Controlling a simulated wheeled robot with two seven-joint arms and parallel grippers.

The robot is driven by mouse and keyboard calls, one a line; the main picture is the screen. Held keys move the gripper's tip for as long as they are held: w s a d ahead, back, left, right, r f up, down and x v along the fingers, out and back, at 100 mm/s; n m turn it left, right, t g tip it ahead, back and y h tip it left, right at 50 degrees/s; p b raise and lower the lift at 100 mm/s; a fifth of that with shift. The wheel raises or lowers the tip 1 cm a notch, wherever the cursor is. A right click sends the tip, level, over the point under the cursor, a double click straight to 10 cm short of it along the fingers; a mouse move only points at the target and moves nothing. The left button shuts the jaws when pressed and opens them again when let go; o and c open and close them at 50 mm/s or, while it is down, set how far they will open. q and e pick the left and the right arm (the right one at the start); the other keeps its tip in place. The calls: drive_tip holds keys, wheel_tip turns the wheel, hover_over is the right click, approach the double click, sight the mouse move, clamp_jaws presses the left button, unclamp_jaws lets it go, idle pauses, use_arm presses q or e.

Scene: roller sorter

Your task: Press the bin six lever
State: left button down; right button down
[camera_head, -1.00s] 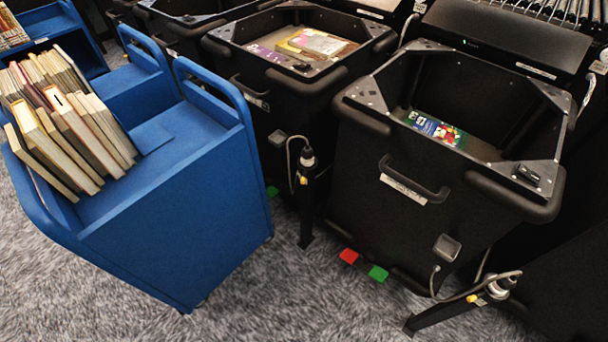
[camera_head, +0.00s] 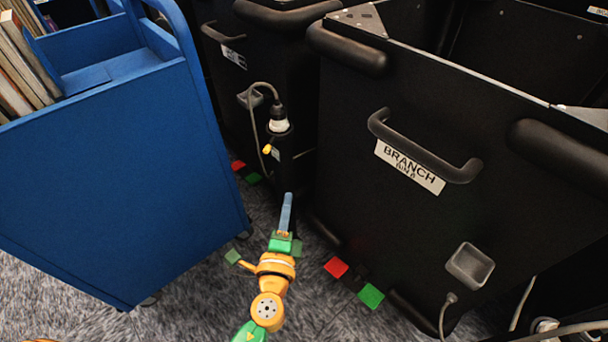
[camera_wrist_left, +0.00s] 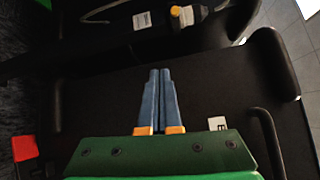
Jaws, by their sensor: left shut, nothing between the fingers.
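Another red pedal (camera_head: 238,165) and green pedal (camera_head: 254,178) sit at the foot of the bin behind. I cannot tell which is the bin six lever. My left gripper (camera_head: 288,197) is shut and empty, its blue fingers beside the black bin. In the left wrist view the shut fingers (camera_wrist_left: 160,72) point at a dark panel, and a red pedal (camera_wrist_left: 24,147) shows at left.
A blue book cart (camera_head: 110,190) stands close on the left. A post with a plug (camera_head: 279,125), cable and yellow tip stands between the bins. The bin has a protruding handle (camera_head: 425,152).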

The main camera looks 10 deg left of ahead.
sight(270, 145)
use_arm(q)
drive_tip(key=w+a+r+p, duration=0.1)
drive_tip(key=w+a+r, duration=0.2)
drive_tip(key=w, duration=0.7)
drive_tip(key=shift+w+a+t+p, duration=0.35)
drive_tip(key=shift+a+t+p, duration=0.05)
drive_tip(key=shift+a, duration=0.5)
use_arm(e)
drive_tip(key=shift+s+a+r, duration=0.2)
drive_tip(key=shift+a+r, duration=0.15)
drive_tip(key=shift+a, duration=0.35)
use_arm(q)
drive_tip(key=shift+a+m, duration=0.1)
drive_tip(key=shift+m, duration=0.2)
drive_tip(key=shift+a+m+h, duration=0.4)
drive_tip(key=shift+h, duration=0.2)
use_arm(e)
drive_tip(key=shift+d+f, duration=0.1)
drive_tip(key=shift+d, duration=0.55)
